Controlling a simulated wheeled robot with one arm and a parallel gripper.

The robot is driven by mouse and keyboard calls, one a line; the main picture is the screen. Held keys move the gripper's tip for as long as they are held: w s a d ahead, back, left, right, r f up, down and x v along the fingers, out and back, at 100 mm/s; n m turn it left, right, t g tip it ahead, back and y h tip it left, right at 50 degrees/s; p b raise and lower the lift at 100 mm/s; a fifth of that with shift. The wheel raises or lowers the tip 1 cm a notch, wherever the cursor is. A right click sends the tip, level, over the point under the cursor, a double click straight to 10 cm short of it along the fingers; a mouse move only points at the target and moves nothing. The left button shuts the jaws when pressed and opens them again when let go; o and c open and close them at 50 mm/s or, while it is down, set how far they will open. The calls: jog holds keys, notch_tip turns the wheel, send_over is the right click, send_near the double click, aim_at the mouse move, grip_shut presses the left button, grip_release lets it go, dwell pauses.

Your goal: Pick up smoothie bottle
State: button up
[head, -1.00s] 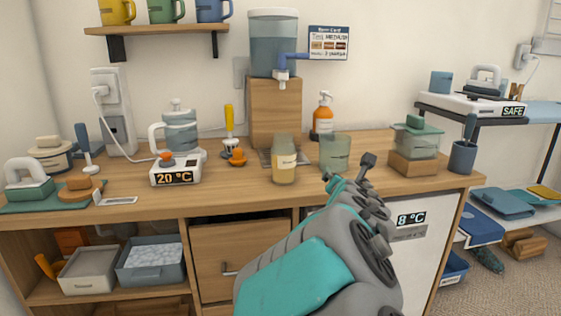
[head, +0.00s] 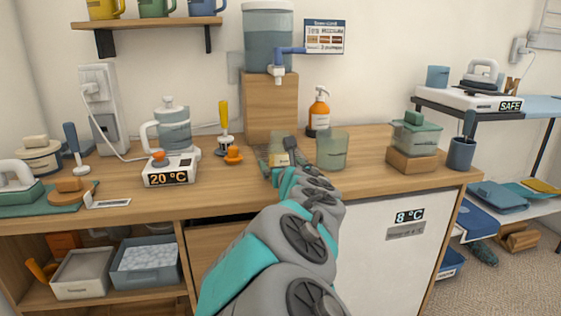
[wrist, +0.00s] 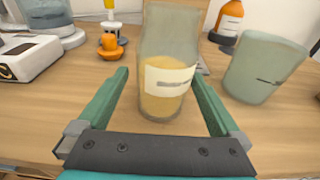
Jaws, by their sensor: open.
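The smoothie bottle (wrist: 166,75) is clear, with a cream label and yellow-orange contents low inside. It stands upright on the wooden counter. In the wrist view it is between the two green fingers of my gripper (wrist: 160,95), which are open with a gap visible at each side near their tips. In the head view the bottle (head: 281,150) shows behind my gripper (head: 282,165), which hides its lower part.
A green translucent cup (head: 332,150) stands just right of the bottle. An orange pump bottle (head: 319,113) is behind it. An orange stopper (head: 233,155) and a 20 °C heater base (head: 170,171) are to the left. A wooden stand (head: 270,107) with a water dispenser (head: 268,38) is behind.

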aim_at(278, 159)
jog(key=shift+d+x, duration=0.2)
jog(key=shift+x, duration=2.5)
grip_shut()
